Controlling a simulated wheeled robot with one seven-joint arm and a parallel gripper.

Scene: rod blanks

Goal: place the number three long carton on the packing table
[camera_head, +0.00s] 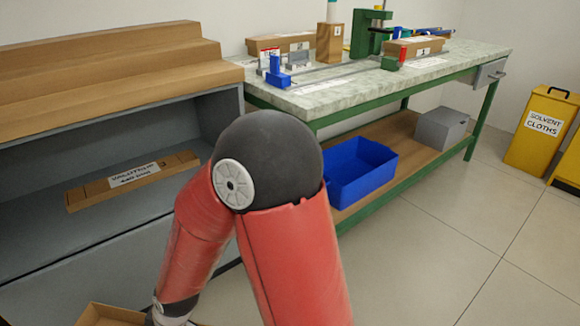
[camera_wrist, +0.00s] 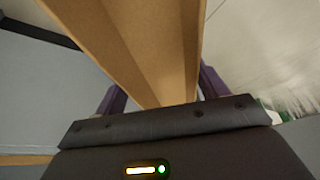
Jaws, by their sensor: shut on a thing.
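My gripper (camera_wrist: 162,92) is shut on a long brown cardboard carton (camera_wrist: 135,45), with a purple finger on each side of it. The carton runs up and out of the wrist view; no number shows on it. In the head view a piece of brown carton (camera_head: 106,316) shows at the bottom left edge, beside the end of my arm; my fingers are out of that view. A green-framed table (camera_head: 345,92) with a pale speckled top stands at the back, apart from the carton. Whether it is the packing table cannot be read.
On the table lie a labelled carton (camera_head: 282,42), a carton marked 1 (camera_head: 416,46), blue fixtures (camera_head: 277,74) and a green press (camera_head: 371,32). A blue bin (camera_head: 358,172) sits below.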

